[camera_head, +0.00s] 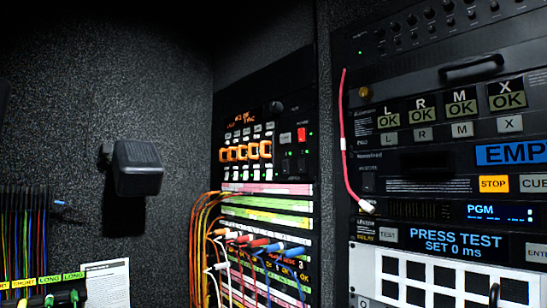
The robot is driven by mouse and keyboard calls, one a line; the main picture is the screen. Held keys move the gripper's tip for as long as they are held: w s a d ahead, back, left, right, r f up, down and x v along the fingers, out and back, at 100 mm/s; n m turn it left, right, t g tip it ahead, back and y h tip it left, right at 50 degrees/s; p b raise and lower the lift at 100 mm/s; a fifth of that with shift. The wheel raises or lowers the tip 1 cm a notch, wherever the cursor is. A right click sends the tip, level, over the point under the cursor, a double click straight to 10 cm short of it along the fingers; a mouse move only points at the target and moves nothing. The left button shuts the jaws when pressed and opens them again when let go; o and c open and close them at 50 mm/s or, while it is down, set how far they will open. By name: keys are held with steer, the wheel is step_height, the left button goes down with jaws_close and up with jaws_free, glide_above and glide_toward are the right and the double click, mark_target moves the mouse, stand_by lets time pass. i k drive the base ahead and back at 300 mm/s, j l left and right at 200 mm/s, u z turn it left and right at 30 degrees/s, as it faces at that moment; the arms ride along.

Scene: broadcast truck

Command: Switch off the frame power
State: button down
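A small red lit switch (301,134) sits on the upper right of a black rack unit (262,130) in the middle rack. I cannot tell for sure that this is the frame power switch. The same unit carries a row of orange-lit loops (246,152) and small white buttons. My gripper is not in view.
Orange, white, red and blue cables (250,245) hang from the patch rows below. A black box (137,167) juts from the left wall. A pink cable (345,145) runs down the right rack, which has lit OK displays and an orange STOP button (494,184).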

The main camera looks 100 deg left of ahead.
mark_target(301, 131)
steer(key=u, duration=2.15)
steer(key=i+j+u, duration=0.1)
steer(key=j+u, duration=0.35)
steer(key=i+j+u, duration=0.15)
steer(key=j+u, duration=0.15)
steer(key=u, duration=0.15)
